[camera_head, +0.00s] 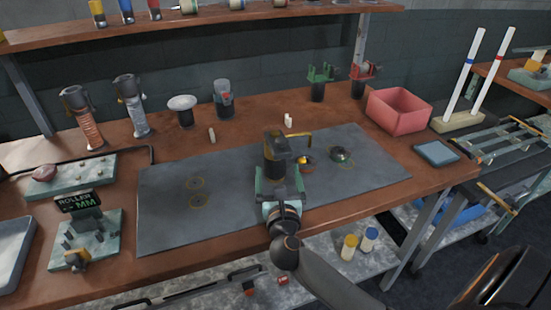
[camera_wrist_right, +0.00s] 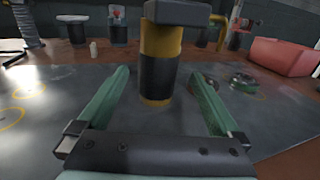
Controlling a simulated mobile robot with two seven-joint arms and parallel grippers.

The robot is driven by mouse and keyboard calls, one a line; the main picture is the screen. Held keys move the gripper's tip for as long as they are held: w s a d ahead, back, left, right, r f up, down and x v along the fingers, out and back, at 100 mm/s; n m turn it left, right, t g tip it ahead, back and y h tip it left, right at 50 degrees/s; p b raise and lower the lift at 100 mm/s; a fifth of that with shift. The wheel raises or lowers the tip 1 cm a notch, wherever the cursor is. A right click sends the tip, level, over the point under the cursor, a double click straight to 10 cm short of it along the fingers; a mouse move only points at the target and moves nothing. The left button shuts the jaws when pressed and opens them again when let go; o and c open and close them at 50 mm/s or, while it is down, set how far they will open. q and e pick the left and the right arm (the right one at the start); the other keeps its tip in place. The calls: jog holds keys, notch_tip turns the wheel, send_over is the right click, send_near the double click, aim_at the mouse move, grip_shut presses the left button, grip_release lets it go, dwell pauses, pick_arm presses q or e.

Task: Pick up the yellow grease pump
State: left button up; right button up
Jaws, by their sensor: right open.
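The yellow grease pump (camera_head: 275,157) stands upright on the dark mat (camera_head: 225,222), with a dark head and a yellow lever pointing right. In the right wrist view the pump (camera_wrist_right: 160,72) shows a yellow body with a black band, and its top is cut off by the frame. My right gripper (camera_head: 279,180) is open in front of the pump. In the wrist view its green fingers (camera_wrist_right: 162,82) stand apart on either side of the pump's outline, with visible gaps to both sides. My left gripper is in neither view.
Small round parts (camera_head: 341,155) lie on the mat right of the pump. A red bin (camera_head: 398,112) stands at the back right. The mat's left half is clear.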

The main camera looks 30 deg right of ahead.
aim_at(276, 167)
jog(key=x, duration=0.3)
jog(key=shift+w, duration=0.35)
grip_shut()
dwell(0.5)
